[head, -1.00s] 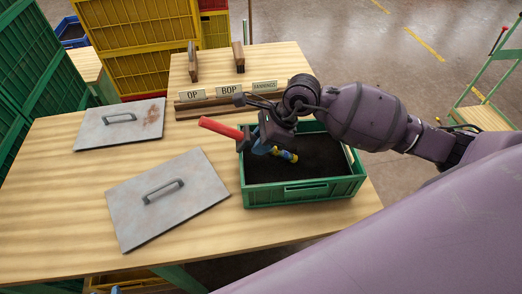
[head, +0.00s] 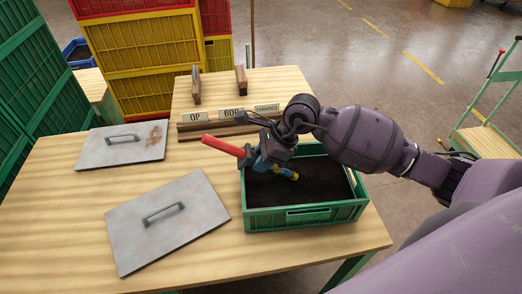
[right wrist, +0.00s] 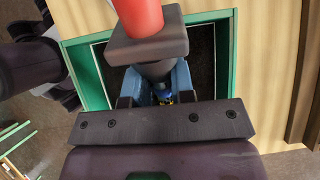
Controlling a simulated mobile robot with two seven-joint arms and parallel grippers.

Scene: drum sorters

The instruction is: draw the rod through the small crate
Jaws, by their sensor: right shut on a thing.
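The rod has a red handle (head: 222,146) and a blue-and-yellow lower part (head: 284,172). My right gripper (head: 263,160) is shut on the rod below its dark collar, over the left half of the small green crate (head: 340,212). The crate holds dark, loose material. The rod is tilted, its handle reaching out past the crate's left wall. Whether its tip touches the material I cannot tell. In the right wrist view the red handle (right wrist: 138,15) is close to the camera and the crate's rim (right wrist: 88,78) lies behind. My left gripper is out of view.
Two grey metal lids (head: 165,225) (head: 122,147) with handles lie left of the crate. Behind it stand a wooden rack and labels reading OP, BOP and FANNINGS (head: 267,107). Yellow and green crates are stacked beyond. The table's front left is clear.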

